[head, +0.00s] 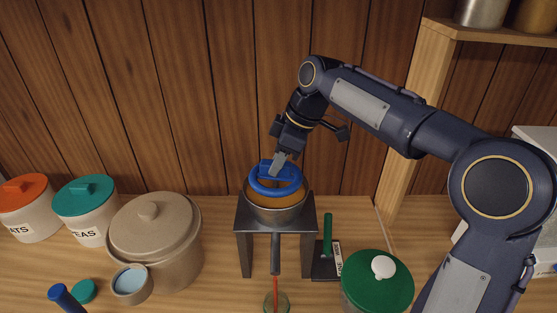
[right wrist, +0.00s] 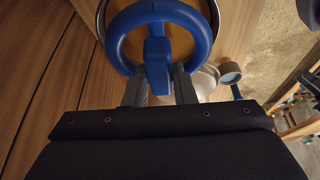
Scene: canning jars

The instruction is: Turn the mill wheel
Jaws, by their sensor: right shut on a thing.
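The blue mill wheel (head: 275,188) sits on top of a metal bowl (head: 275,213) on a dark stand (head: 244,240). The bowl holds something orange-brown. My right gripper (head: 278,166) reaches down to the wheel from the upper right and is shut on its blue grip. In the right wrist view the wheel (right wrist: 205,35) shows as a ring, with a bar between my two fingers (right wrist: 158,88). A red stream or rod (head: 276,288) runs from the spout below the stand into a small jar (head: 277,302). My left gripper is not in view.
A large beige crock (head: 165,245), a small cup (head: 131,284), a teal-lidded canister (head: 90,205) and an orange-lidded canister (head: 30,210) stand on the left. A green-handled tool (head: 327,235) and a green-lidded pot (head: 377,285) stand right of the mill. A wooden wall is behind.

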